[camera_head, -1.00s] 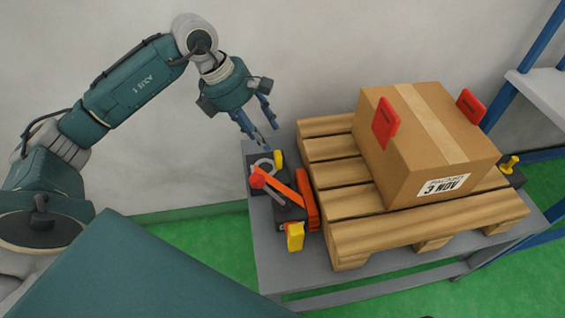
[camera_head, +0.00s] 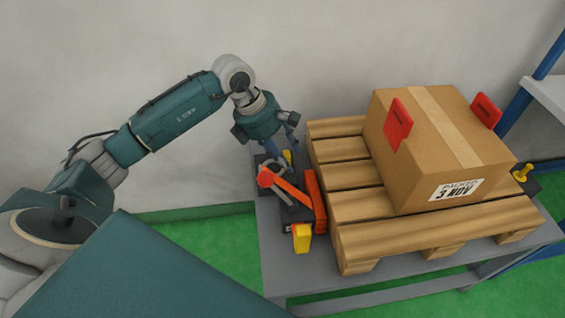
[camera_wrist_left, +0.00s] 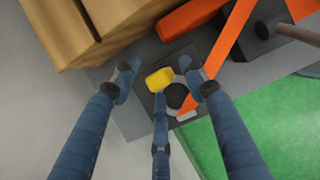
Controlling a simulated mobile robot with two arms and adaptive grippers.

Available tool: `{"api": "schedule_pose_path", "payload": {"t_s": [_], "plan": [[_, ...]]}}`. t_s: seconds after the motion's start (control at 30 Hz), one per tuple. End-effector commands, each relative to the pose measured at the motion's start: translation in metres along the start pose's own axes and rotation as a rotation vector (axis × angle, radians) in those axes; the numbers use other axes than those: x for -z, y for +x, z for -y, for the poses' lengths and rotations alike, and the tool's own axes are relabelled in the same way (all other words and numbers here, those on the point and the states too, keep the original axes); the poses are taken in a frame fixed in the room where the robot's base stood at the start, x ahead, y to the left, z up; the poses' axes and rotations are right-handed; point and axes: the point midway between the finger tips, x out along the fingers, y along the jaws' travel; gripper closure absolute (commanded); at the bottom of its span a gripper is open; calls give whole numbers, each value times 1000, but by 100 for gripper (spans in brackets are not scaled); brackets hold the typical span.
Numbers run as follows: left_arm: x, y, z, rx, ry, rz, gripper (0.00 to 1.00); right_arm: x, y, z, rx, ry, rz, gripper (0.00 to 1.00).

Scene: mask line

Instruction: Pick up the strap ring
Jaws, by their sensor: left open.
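A grey ring with a dark centre, which I take for the strap ring (camera_wrist_left: 181,80), lies by a small yellow block (camera_wrist_left: 159,79) on a dark tool base. My left gripper (camera_head: 281,152) is open and points down just above this end of the tool. In the left wrist view its fingers (camera_wrist_left: 160,76) are spread around the yellow block and ring, with nothing gripped. Contact cannot be told. My right gripper is not in view.
A second yellow piece (camera_head: 302,238) is at the near end of the grey table (camera_head: 285,274).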

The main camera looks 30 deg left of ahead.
Motion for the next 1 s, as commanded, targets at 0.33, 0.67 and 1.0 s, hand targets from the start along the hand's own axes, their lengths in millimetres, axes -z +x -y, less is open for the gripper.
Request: {"api": "schedule_pose_path", "payload": {"t_s": [0.33, 0.67, 1.0], "plan": [[0, 0, 0, 0, 0, 0, 100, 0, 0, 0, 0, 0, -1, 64], [1, 0, 0, 0, 0, -2, 100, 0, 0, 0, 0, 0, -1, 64], [-9, -22, -1, -3, 2, 2, 100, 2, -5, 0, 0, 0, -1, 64]]}}
